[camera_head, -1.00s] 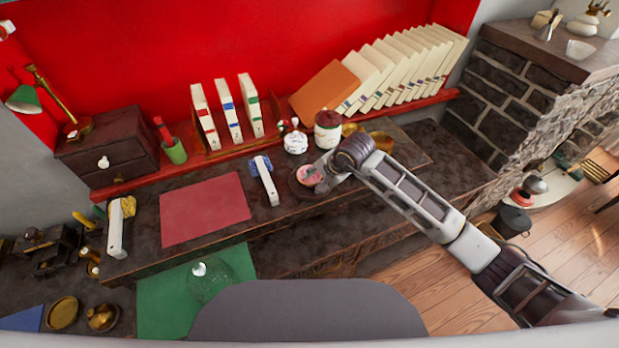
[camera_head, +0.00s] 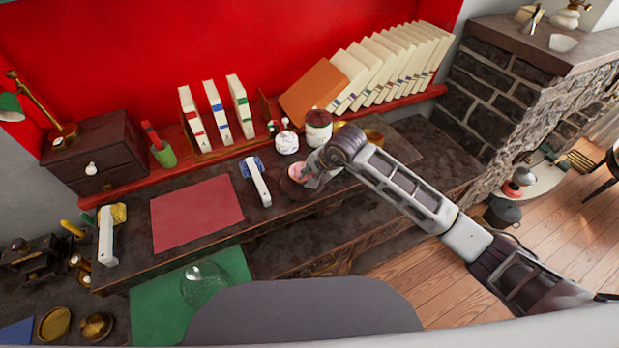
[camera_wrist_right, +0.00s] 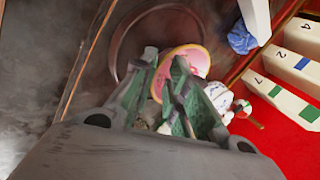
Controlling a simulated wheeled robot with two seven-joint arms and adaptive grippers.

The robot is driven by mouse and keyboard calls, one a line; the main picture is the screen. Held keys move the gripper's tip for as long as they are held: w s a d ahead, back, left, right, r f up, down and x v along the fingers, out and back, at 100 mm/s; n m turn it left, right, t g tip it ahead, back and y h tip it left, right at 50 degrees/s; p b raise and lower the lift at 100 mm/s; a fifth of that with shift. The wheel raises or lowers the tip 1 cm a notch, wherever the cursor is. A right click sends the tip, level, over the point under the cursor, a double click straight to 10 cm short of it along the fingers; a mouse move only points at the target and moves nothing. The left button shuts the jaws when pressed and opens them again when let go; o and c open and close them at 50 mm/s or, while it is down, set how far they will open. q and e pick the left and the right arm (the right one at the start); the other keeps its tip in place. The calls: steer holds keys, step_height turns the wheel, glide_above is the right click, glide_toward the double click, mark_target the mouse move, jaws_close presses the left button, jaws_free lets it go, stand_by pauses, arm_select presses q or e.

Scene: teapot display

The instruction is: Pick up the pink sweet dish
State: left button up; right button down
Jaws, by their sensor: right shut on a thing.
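The pink sweet dish (camera_head: 296,172) is a small round dish with a yellowish rim. In the right wrist view the dish (camera_wrist_right: 196,57) looks tilted, over a round dark tray (camera_wrist_right: 118,45). My right gripper (camera_head: 310,174) is at the dish's right side in the head view. In the right wrist view its green-padded fingers (camera_wrist_right: 165,68) are closed on the near edge of the dish, and they hide part of it. I cannot tell whether the dish still touches the tray. My left gripper is not in view.
A white patterned jar (camera_head: 287,143) and a dark-lidded jar (camera_head: 318,130) stand close behind the dish. A white-handled blue item (camera_head: 257,180) lies to its left, with a red mat (camera_head: 196,213) beyond. Books (camera_head: 390,65) line the red shelf behind.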

step_height(320, 180, up, 7)
steer(key=shift+b, duration=0.45)
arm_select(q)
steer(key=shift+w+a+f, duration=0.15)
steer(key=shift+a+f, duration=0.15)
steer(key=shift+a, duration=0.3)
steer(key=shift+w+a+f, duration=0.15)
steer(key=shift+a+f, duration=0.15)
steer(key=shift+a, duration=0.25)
arm_select(e)
steer(key=shift+r, duration=0.95)
